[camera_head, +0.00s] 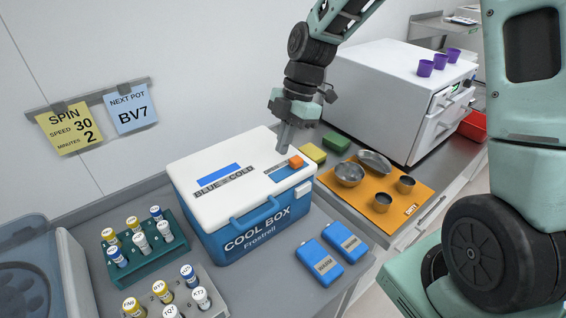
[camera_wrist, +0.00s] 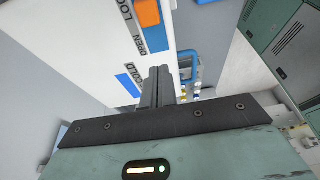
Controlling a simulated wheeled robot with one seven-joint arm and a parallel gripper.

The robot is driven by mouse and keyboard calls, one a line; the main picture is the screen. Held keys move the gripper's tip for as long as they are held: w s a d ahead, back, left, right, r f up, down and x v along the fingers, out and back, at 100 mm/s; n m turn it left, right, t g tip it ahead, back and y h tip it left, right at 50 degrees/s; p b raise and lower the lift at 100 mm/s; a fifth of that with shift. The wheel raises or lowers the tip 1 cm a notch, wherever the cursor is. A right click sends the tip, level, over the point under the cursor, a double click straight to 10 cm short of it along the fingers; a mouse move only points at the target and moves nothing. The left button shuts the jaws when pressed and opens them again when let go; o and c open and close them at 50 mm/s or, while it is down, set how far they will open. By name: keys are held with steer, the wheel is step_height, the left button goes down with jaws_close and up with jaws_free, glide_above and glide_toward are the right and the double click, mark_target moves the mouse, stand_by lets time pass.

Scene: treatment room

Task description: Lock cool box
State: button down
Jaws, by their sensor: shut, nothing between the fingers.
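The cool box (camera_head: 258,222) is blue with a white lid (camera_head: 218,170), which lies closed on it. An orange slider (camera_head: 296,162) sits toward the right part of a blue strip on the lid. In the wrist view the slider (camera_wrist: 148,13) is at the top edge, partly cut off, beside the lettering "LOC"; "OPEN" is lower down. My gripper (camera_head: 284,147) is shut and empty, pointing down over the lid's back right, just behind and left of the slider. In the wrist view its fingers (camera_wrist: 158,85) are together. I cannot tell whether they touch the lid.
Blue cold packs (camera_head: 318,264) lie in front of the box. Vial racks (camera_head: 140,262) stand at the left. An orange mat (camera_head: 360,205) with metal bowls lies to the right, before a white oven-like unit (camera_head: 385,95). Yellow and green sponges (camera_head: 336,141) lie behind the box.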

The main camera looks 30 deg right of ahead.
steer(key=shift+b+v, duration=0.35)
steer(key=shift+v, duration=1.9)
steer(key=shift+a, duration=0.1)
steer(key=s+a+f+m+h+b, duration=0.1)
steer(key=s+a+m, duration=0.5)
steer(key=s, duration=0.6)
steer(key=s+a+f+m+h+b, duration=0.2)
steer(key=s+a+f+m+b, duration=0.2)
steer(key=s, duration=0.8)
steer(key=shift+s+a+f+m+t, duration=0.2)
steer(key=shift+a+f+m+t, duration=0.3)
steer(key=shift+a+m, duration=0.75)
